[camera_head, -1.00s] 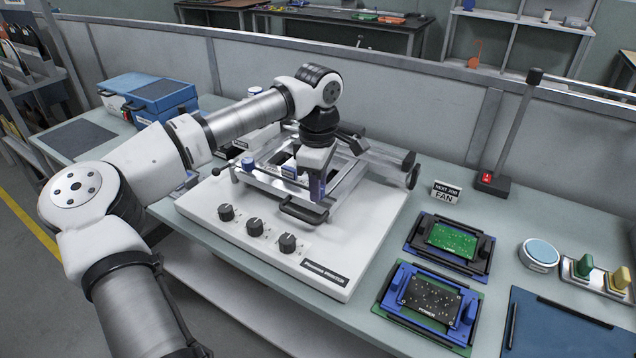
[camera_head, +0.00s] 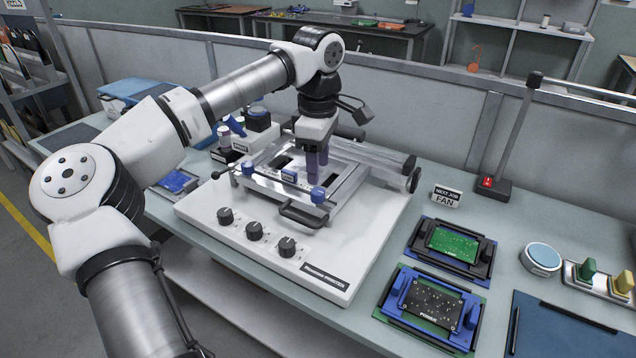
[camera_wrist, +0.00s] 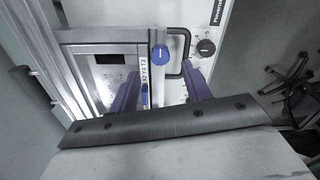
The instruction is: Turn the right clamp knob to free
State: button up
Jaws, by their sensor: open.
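The clamp frame (camera_head: 345,190) is a silver frame on the white machine base. Its right clamp knob (camera_head: 318,195) is blue, at the front right corner beside a black handle. The left clamp knob (camera_head: 248,167) is a matching blue one at the front left. My gripper (camera_head: 317,172) points down with open blue fingers, just above and behind the right knob in the head view. In the wrist view, the right knob (camera_wrist: 159,54) shows round and blue with a pale mark, in line with the gap between my fingers (camera_wrist: 162,78). The fingers appear apart from it.
Several black dials (camera_head: 255,231) line the front of the base. The black handle (camera_head: 303,214) sits close to the right knob. Circuit boards in holders (camera_head: 430,303) lie to the right, near a sign (camera_head: 446,193). A small blue-topped device stands behind the frame.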

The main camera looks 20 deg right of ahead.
aim_at(318, 191)
notch_tip(318, 191, up, 8)
jog(key=shift+f, duration=0.2)
dwell(0.3)
